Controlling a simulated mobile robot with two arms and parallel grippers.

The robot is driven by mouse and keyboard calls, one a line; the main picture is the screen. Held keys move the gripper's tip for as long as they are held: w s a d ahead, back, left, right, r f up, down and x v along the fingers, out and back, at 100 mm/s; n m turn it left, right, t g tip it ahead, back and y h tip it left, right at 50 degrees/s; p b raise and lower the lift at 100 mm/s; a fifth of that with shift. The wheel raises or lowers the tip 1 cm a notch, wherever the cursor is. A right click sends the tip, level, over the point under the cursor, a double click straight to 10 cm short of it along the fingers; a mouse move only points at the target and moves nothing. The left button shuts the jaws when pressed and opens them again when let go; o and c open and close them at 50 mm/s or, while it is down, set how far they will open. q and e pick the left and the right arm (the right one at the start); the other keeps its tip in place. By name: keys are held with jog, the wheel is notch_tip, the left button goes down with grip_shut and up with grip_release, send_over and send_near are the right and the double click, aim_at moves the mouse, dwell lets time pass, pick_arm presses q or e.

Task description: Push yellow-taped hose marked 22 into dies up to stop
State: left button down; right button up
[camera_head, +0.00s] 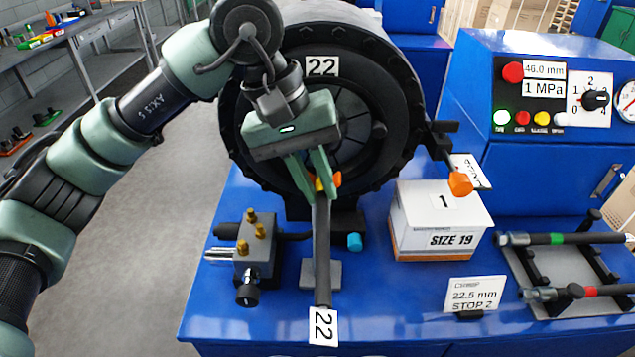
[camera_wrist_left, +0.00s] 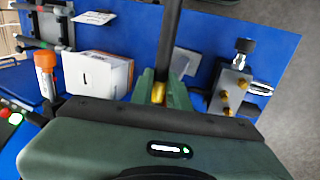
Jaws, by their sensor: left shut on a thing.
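The black hose (camera_head: 322,245) has a white tag 22 (camera_head: 323,326) at its near end and a bit of yellow tape at my fingers. My left gripper (camera_head: 318,185) is shut on the hose at the yellow tape, in front of the round black crimper head (camera_head: 405,90), which has a label 22 on top. The dies (camera_head: 352,110) are partly hidden behind my gripper, so I cannot tell how far the hose's far end reaches in. The left wrist view shows the hose (camera_wrist_left: 170,40) and yellow tape (camera_wrist_left: 158,92) between my fingers. My right gripper is not in view.
A white SIZE 19 box (camera_head: 410,225) and a card reading 22.5 mm STOP 2 (camera_head: 473,296) stand on the blue bench. A valve block (camera_head: 256,250) is at left. Green- and red-taped hoses (camera_head: 575,238) lie on a rack at right. An orange-tipped lever (camera_head: 460,184) projects near the box.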

pick_arm(q)
jog(key=shift+c, duration=0.4)
grip_release()
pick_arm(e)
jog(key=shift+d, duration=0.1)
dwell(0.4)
pick_arm(q)
jog(key=p+v, duration=0.3)
jog(key=v, duration=0.4)
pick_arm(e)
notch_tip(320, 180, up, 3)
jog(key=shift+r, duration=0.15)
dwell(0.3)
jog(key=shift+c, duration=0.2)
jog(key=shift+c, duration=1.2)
